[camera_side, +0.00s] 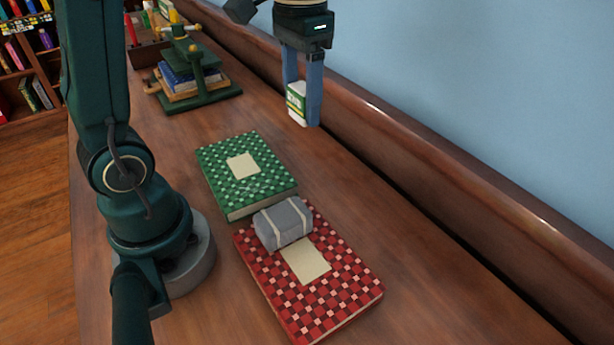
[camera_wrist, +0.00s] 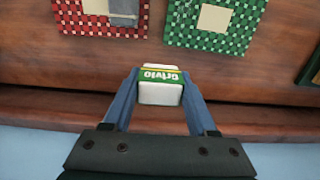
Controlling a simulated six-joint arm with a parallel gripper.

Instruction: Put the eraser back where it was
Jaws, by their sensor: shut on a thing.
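The eraser (camera_side: 297,103) is a small white block with a green and yellow printed sleeve. My gripper (camera_side: 304,108) is shut on it, with one blue finger on each side. In the side view it is held near the back of the wooden bench, beyond the green book; how far it is above the wood I cannot tell. In the wrist view the eraser (camera_wrist: 161,86) sits between the fingertips, its lettering upside down. A green checkered book (camera_side: 262,186) and a red checkered book (camera_side: 350,288) lie flat on the bench. Nothing marks the eraser's earlier spot.
A grey banded block (camera_side: 283,224) lies on the red book's far end. A green press (camera_side: 196,88) holding books stands at the back left, before a wooden box (camera_side: 150,53) of pencils. A raised wooden ledge (camera_side: 430,165) runs along the wall. The bench right of the books is clear.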

